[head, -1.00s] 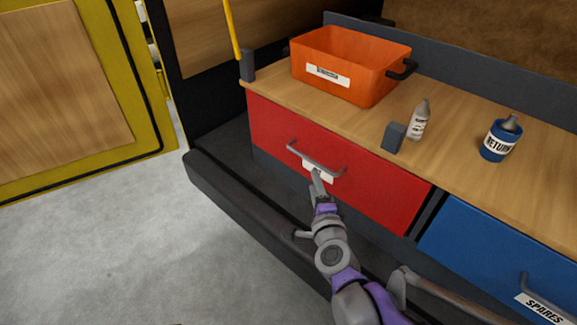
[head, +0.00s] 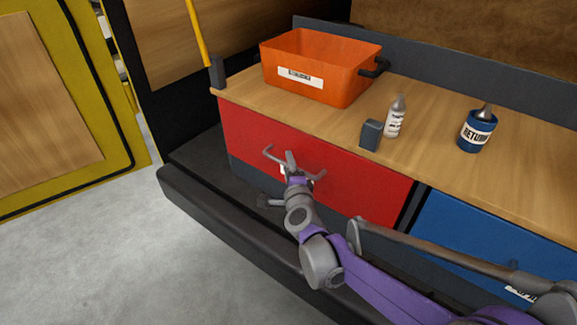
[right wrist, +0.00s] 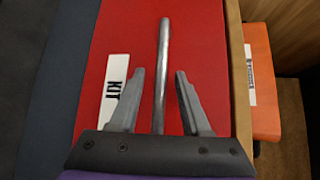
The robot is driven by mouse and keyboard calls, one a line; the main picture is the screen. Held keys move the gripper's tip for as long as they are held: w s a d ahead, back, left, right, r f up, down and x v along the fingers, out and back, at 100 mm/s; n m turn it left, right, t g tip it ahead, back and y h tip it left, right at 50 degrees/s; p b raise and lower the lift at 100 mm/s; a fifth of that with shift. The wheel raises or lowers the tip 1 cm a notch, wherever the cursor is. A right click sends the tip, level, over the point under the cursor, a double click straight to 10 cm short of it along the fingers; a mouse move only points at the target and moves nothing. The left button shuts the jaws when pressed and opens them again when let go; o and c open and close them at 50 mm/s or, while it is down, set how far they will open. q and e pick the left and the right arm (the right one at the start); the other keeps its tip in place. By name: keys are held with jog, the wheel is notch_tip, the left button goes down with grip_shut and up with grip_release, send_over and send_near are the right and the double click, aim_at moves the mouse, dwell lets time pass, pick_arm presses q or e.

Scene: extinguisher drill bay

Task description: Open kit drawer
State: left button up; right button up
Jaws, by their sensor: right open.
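The red kit drawer (head: 350,175) is closed under the wooden worktop. Its grey bar handle (head: 268,152) is partly hidden behind my right gripper in the head view. In the right wrist view the handle (right wrist: 163,60) runs between the two open fingers of my right gripper (right wrist: 157,80), with a gap on each side. A white label reading KIT (right wrist: 113,88) is on the drawer front beside the left finger. My right gripper (head: 290,162) is at the drawer front in the head view. My left gripper is not in view.
An orange bin (head: 318,72), a grey-white bottle (head: 395,118), a small dark block (head: 370,135) and a blue RETURN container (head: 477,130) stand on the worktop (head: 430,125). A blue drawer (head: 480,235) is to the right. A dark ledge (head: 215,210) runs below.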

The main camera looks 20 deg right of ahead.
grip_shut()
dwell(1.4)
